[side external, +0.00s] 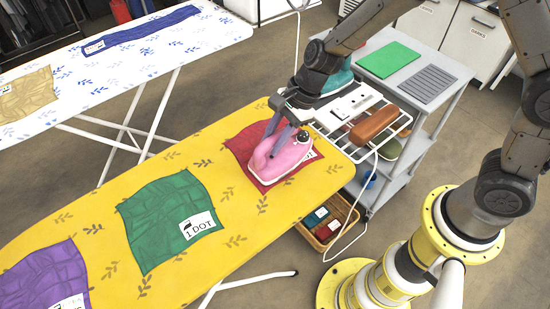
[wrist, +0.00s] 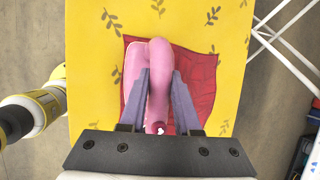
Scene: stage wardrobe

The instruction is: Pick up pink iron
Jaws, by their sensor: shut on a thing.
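The pink iron (side external: 279,160) is over the red cloth at the right end of the yellow ironing board (side external: 130,270). My gripper (side external: 275,130) reaches down to it from above and is shut on its handle. In the wrist view the iron (wrist: 157,85) lies between the two fingers of my gripper (wrist: 160,85), which press on the handle from both sides. The red cloth (wrist: 198,80) shows beneath it. I cannot tell whether the iron's sole touches the cloth.
A green cloth (side external: 165,215) and a purple cloth (side external: 45,275) lie farther left on the board. A grey cart (side external: 440,85) with a wire rack, a brown brush (side external: 374,124) and a teal iron (side external: 338,82) stands to the right. A basket (side external: 340,207) sits below. A white cord hangs near the cart.

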